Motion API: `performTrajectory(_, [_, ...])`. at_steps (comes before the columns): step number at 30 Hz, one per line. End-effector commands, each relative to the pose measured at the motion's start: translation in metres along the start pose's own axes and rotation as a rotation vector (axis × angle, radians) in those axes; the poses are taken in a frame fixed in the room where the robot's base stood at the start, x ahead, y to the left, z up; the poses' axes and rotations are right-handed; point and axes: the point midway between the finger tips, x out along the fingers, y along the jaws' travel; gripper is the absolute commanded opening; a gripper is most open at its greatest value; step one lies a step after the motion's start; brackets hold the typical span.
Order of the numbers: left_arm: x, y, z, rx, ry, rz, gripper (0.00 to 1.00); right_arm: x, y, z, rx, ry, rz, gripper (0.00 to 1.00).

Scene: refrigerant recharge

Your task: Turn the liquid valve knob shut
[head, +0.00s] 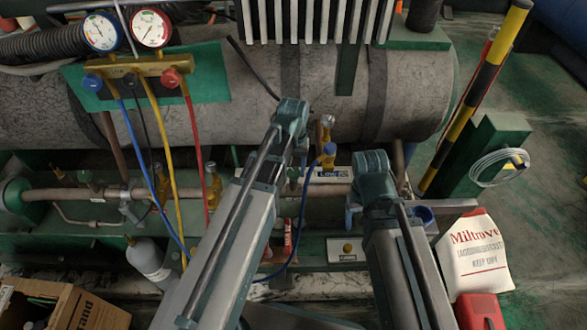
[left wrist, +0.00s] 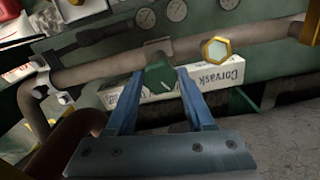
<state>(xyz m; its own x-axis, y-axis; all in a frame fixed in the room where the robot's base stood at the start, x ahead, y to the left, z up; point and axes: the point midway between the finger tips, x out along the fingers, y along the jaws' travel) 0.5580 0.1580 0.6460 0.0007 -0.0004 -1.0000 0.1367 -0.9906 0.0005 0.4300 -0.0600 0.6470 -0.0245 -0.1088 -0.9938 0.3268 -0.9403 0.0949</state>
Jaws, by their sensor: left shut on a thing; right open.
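In the left wrist view, my left gripper (left wrist: 159,78) has its two blue fingers on either side of a green valve knob (left wrist: 159,68), shut on it. The knob sits at the brown pipe (left wrist: 100,68). No marking shows that this is the liquid valve's knob. In the head view my left arm hides this gripper and most of the spot it works at. My right arm stands beside it, and its gripper is hidden beneath the arm.
A gauge manifold (head: 128,68) with blue, yellow and red hoses hangs at upper left. The blue hose (head: 130,150) loops below my left arm. A striped post (head: 478,92), a printed white bag (head: 474,255) and a red container (head: 480,312) stand right. A cardboard box (head: 75,310) is lower left.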

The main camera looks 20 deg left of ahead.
Motion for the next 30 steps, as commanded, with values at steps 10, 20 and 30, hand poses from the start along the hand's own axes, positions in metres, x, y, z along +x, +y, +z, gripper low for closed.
performTrajectory(10, [0.0001,-0.0003,0.0001,0.053,0.000,0.000,0.00,0.0001,0.0000,0.0000,0.000,0.000,0.000,0.71])
performTrajectory(20, [0.0003,-0.0011,0.0000,0.304,-0.001,-0.001,0.00,0.0003,0.0000,0.0000,0.000,0.000,0.000,0.71])
performTrajectory(30, [0.0004,-0.0021,-0.0003,0.628,-0.002,-0.001,0.00,0.0004,0.0000,0.0000,0.000,0.000,0.000,0.71])
